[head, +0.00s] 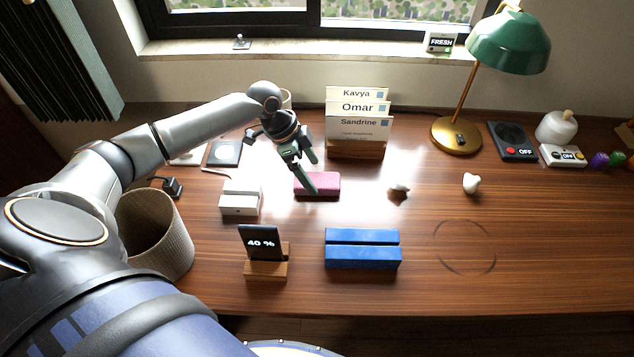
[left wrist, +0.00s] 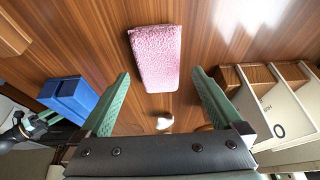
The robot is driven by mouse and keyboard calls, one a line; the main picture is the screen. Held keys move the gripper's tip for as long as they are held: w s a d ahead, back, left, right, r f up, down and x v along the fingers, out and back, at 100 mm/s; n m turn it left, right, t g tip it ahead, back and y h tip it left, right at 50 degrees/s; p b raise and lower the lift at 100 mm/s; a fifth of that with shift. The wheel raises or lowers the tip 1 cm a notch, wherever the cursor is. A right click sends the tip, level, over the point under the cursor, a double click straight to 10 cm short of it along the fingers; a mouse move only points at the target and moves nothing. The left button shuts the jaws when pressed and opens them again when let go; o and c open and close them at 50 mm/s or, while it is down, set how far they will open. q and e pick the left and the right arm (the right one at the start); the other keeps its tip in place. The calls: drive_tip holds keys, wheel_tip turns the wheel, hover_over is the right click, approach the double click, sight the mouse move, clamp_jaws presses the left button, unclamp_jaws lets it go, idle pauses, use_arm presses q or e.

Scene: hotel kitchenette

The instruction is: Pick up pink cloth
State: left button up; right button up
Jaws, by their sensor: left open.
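The pink cloth (head: 323,184) lies as a folded block on the wooden desk, near the middle of the head view. In the left wrist view the cloth (left wrist: 155,57) shows textured and pink, ahead of the fingers. My left gripper (head: 311,173) is above the cloth, with one green finger overlapping its left part in the head view. In the left wrist view my left gripper (left wrist: 160,82) has its two green fingers wide apart, with nothing between them. The cloth appears apart from the fingers.
A blue slotted block (head: 362,258) and a phone stand (head: 266,269) are in front. A white box (head: 240,203) stands left of the cloth, and a card rack (head: 357,149) behind it. Small white pieces (head: 472,183) lie right. The front right desk is clear.

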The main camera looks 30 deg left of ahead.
sight(316, 180)
use_arm(q)
drive_tip(key=x, duration=0.3)
drive_tip(key=shift+f, duration=0.1)
drive_tip(key=c, duration=1.3)
